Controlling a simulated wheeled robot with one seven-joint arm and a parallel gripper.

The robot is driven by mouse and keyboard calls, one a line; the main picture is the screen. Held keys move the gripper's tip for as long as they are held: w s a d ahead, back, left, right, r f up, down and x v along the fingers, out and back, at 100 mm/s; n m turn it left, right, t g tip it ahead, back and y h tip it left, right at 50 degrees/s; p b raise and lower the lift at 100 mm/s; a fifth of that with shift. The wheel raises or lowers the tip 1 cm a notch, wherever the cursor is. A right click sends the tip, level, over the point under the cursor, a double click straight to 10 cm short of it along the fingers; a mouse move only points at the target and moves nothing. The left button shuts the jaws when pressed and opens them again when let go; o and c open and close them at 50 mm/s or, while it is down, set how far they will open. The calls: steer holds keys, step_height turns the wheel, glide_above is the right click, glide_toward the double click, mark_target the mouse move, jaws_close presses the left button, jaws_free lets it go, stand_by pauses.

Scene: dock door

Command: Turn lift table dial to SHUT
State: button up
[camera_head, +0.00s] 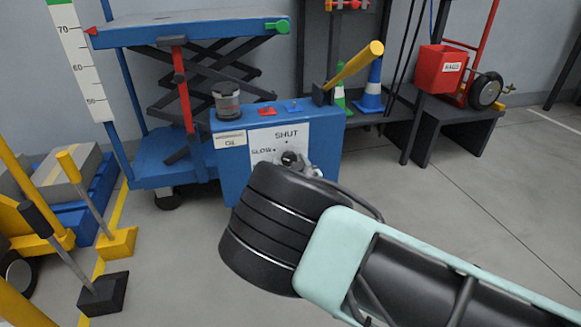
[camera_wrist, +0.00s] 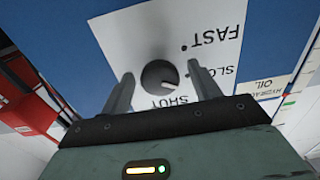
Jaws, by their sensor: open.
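The lift table dial (camera_wrist: 160,77) is a dark round knob on a white label plate (camera_wrist: 205,25) marked FAST, SLOW and SHUT, upside down in the wrist view. Its pale pointer mark aims at lower right there, between SLOW and SHUT. In the head view the dial (camera_head: 288,158) sits below SHUT and right of SLOW. My gripper (camera_wrist: 163,92) is open, one finger on each side of the dial. I cannot tell whether either finger touches it. In the head view my gripper (camera_head: 296,168) is mostly hidden behind my wrist.
The dial is on a blue box (camera_head: 325,130) of the blue lift table (camera_head: 185,30). A yellow-handled lever (camera_head: 352,66), an oil jar (camera_head: 227,100) and small red and blue parts are on top. Yellow and black levers (camera_head: 85,205) stand at left. Floor at right is clear.

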steer(key=shift+c, duration=0.3)
steer(key=c, duration=0.9)
steer(key=shift+r+p, duration=0.1)
steer(key=shift+p, duration=0.2)
steer(key=shift+w+r+m+p, duration=0.1)
steer(key=shift+r+m+p, duration=0.05)
steer(key=shift+m+p, duration=0.8)
steer(key=m+p, duration=0.2)
steer(key=m, duration=0.1)
steer(key=shift+m, duration=0.35)
steer(key=m+p, duration=0.2)
steer(key=m, duration=0.1)
steer(key=shift+a+m+p, duration=0.1)
steer(key=shift+m+p, duration=0.4)
steer(key=shift+m, duration=1.1)
